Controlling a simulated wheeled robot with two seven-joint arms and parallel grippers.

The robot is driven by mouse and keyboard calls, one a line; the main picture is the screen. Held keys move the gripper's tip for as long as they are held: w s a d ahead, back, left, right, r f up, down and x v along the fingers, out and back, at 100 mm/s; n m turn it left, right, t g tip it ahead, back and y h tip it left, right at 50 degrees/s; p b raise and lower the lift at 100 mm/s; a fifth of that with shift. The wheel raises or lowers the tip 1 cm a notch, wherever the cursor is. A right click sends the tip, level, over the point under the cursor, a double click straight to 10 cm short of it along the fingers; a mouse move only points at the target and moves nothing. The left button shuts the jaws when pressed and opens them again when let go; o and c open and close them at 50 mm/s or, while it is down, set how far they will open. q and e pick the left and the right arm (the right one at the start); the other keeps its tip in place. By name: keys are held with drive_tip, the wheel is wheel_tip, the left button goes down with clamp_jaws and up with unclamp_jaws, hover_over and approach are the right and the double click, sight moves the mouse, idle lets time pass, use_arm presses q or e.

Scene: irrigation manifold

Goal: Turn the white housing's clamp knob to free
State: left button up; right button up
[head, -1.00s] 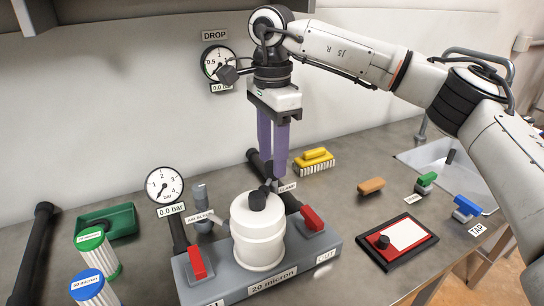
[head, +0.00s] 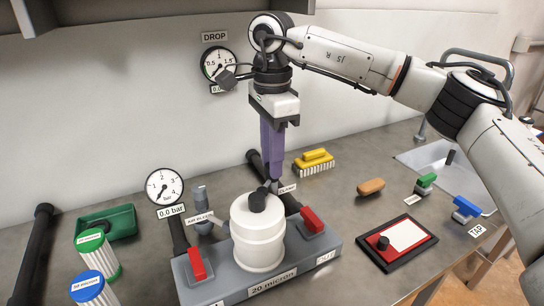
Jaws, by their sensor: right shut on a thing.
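The white housing (head: 258,235) stands upright on a grey base (head: 225,285) labelled "20 micron", with a black knob (head: 257,201) on its lid. The clamp knob (head: 272,186), small and grey, is behind the lid beside the "CLAMP" label (head: 288,188). My right gripper (head: 273,177) points straight down with its purple fingers closed together on the clamp knob. The fingertips hide most of the knob, so its turn position cannot be read. My left gripper is out of view.
Red handles (head: 197,263) (head: 312,220) flank the housing. The left gauge (head: 164,187) reads 0.0 bar. Two filter cartridges (head: 97,250) (head: 92,288) and a green tray (head: 108,222) are at left. A yellow brush (head: 314,161), brown sponge (head: 370,187) and red-framed panel (head: 398,241) are at right.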

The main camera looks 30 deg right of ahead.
drive_tip(key=m+p, duration=0.1)
drive_tip(key=m, duration=0.2)
drive_tip(key=shift+r, duration=0.1)
drive_tip(key=m+p, duration=0.1)
drive_tip(key=m, duration=0.3)
drive_tip(key=shift+m, duration=0.3)
drive_tip(key=m+p, duration=0.1)
drive_tip(key=m, duration=0.3)
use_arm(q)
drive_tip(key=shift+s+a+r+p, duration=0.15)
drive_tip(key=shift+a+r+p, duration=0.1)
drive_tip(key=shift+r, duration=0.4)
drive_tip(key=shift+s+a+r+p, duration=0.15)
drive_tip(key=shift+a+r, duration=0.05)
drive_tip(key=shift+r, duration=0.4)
use_arm(e)
drive_tip(key=shift+m, duration=2.8)
drive_tip(key=o, duration=1.1)
wheel_tip(320, 180, up, 10)
drive_tip(key=shift+r, duration=0.1)
